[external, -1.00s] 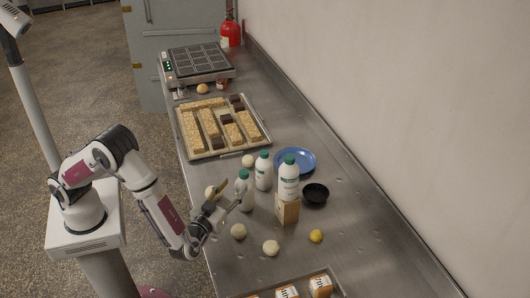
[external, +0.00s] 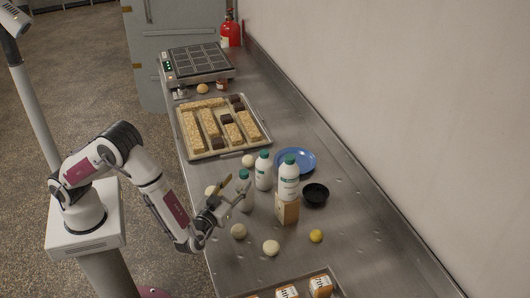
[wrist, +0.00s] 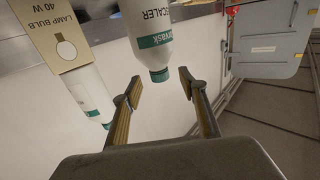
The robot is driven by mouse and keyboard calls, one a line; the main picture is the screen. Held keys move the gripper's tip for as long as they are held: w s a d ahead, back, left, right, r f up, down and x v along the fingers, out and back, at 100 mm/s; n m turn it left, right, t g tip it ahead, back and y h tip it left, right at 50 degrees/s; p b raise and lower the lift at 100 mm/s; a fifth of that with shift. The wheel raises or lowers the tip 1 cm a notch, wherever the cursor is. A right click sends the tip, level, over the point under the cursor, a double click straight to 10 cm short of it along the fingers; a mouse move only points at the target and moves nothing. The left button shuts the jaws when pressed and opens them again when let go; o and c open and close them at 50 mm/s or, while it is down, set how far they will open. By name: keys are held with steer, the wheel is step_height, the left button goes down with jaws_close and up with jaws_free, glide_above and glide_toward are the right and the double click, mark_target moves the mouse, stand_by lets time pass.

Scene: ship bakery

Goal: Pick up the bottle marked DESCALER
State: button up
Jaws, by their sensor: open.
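In the wrist view a white bottle marked "SCALER" (wrist: 147,40), its first letters cut off, hangs cap-down in the turned picture. Its green cap lies between my open fingertips (wrist: 160,82), with gaps on both sides. It appears to be the front white bottle (external: 245,202) in the external view, standing upright on the counter. My gripper (external: 234,188) is at its upper left, open and empty. A finger partly covers this bottle. Two similar bottles with green caps stand close by: one behind (external: 263,172), and one on a small box (external: 288,211).
A blue plate (external: 308,158) and black bowl (external: 316,195) lie right of the bottles. Several pale dough balls (external: 271,247) and a lemon (external: 316,236) lie around them. A tray of bars (external: 186,151) is behind. The wall bounds the counter's right side.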

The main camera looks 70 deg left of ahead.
mark_target(242, 177)
steer(key=shift+w+a, duration=0.1)
steer(key=shift+x, duration=2.45)
steer(key=shift+r, duration=0.1)
jaws_close()
